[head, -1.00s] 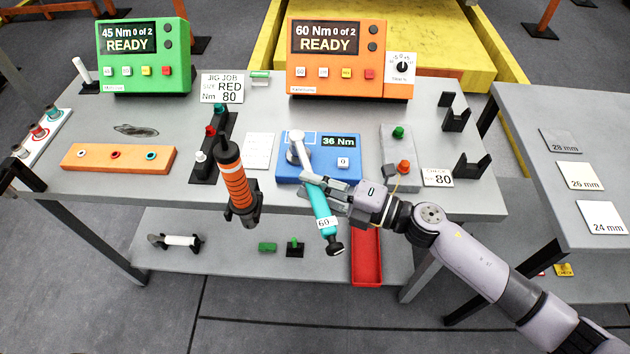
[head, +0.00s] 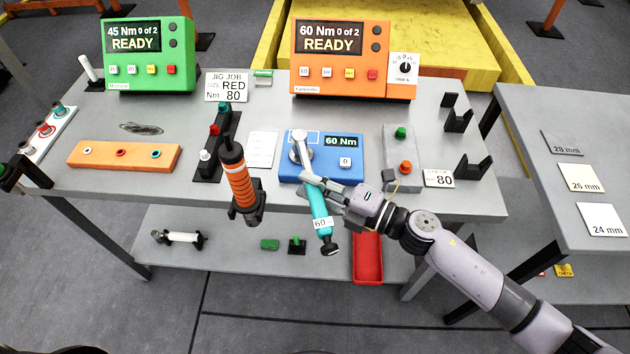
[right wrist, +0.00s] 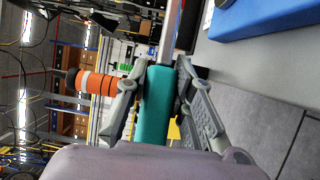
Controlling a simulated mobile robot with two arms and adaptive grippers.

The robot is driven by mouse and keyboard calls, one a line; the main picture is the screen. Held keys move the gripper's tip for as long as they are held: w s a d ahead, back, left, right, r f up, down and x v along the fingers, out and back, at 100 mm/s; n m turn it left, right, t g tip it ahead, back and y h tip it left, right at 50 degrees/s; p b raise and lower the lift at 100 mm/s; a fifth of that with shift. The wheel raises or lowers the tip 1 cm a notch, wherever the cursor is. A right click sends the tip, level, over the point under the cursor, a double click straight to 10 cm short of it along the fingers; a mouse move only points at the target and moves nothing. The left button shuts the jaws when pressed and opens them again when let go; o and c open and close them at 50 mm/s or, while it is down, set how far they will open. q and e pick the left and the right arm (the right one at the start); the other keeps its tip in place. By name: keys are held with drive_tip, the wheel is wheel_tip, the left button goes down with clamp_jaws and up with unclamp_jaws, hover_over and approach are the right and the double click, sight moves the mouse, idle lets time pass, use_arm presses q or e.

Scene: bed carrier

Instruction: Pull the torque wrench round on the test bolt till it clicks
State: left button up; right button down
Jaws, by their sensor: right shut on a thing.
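The torque wrench has a teal handle (head: 319,206) with a 60 tag and a steel head (head: 300,150) over the blue tester (head: 352,174). The handle points toward me, past the bench's front edge. The tester's screen reads 60 Nm. The test bolt is hidden under the wrench head. My right gripper (head: 318,192) is shut around the teal handle, near its upper end. In the right wrist view the two fingers flank the teal handle (right wrist: 157,105), with the steel shaft running on beyond.
An orange-banded tool (head: 240,185) stands upright, left of the wrench. A red tray (head: 367,260) lies below. Green (head: 150,55) and orange (head: 340,60) controllers both show READY, 0 of 2.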

drive_tip(key=shift+r, duration=0.1)
drive_tip(key=shift+d+g+b, duration=0.15)
drive_tip(key=shift+g+b, duration=0.15)
drive_tip(key=shift+w+d+n+g+y+b, duration=0.15)
drive_tip(key=shift+d+n+g+y+b, duration=0.15)
drive_tip(key=shift+n+g, duration=0.15)
drive_tip(key=shift+r, duration=0.15)
drive_tip(key=shift+a+r+p, duration=0.1)
drive_tip(key=shift+r+p, duration=2.85)
